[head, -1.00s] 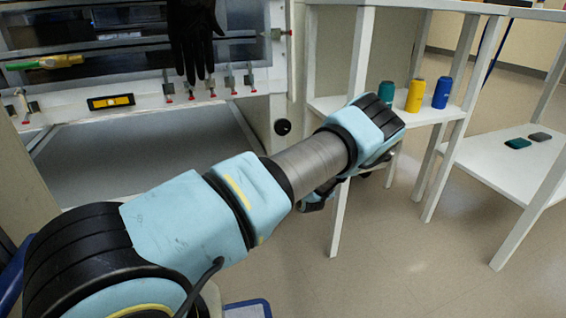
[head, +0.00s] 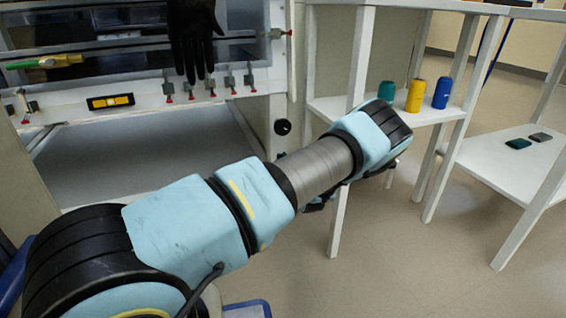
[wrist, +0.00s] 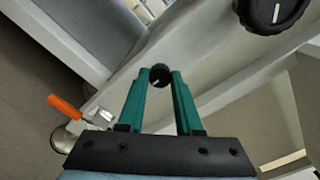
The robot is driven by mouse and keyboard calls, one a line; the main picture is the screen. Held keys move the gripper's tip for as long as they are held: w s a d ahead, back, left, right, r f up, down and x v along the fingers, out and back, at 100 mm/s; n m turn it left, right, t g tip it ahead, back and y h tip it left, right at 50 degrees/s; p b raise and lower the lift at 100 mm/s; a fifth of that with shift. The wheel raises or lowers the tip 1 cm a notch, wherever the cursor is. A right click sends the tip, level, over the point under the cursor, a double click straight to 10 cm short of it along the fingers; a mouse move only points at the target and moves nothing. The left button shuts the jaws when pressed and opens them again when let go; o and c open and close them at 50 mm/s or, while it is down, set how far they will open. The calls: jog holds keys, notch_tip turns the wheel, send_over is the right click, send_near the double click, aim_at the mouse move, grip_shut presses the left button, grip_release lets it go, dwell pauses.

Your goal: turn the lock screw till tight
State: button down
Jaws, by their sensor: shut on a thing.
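The lock screw, a small round black knob (wrist: 159,76) with a white mark on its face, shows in the wrist view on a pale frame member. My gripper (wrist: 159,84) has two teal fingers. Their tips are shut on the knob, one on each side. The white mark lies slanted. The head view does not show the small knob or the fingertips; my own arm hides them. How tight the screw is cannot be told.
A larger black knob (wrist: 272,14) with a white line sits close by, up and right. An orange-handled clamp (wrist: 65,106) is at lower left. In the head view, a white shelf (head: 425,113) with teal, yellow and blue bottles stands beside my wrist.

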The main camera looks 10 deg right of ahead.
jog(key=c, duration=0.6)
grip_release()
jog(key=shift+s, duration=0.1)
jog(key=s+p, duration=0.1)
jog(key=s, duration=0.2)
jog(key=s+d+p, duration=0.1)
jog(key=s, duration=0.3)
jog(key=s+p, duration=0.1)
jog(key=s, duration=0.2)
jog(key=shift+s+d, duration=0.15)
jog(key=shift+s, duration=0.15)
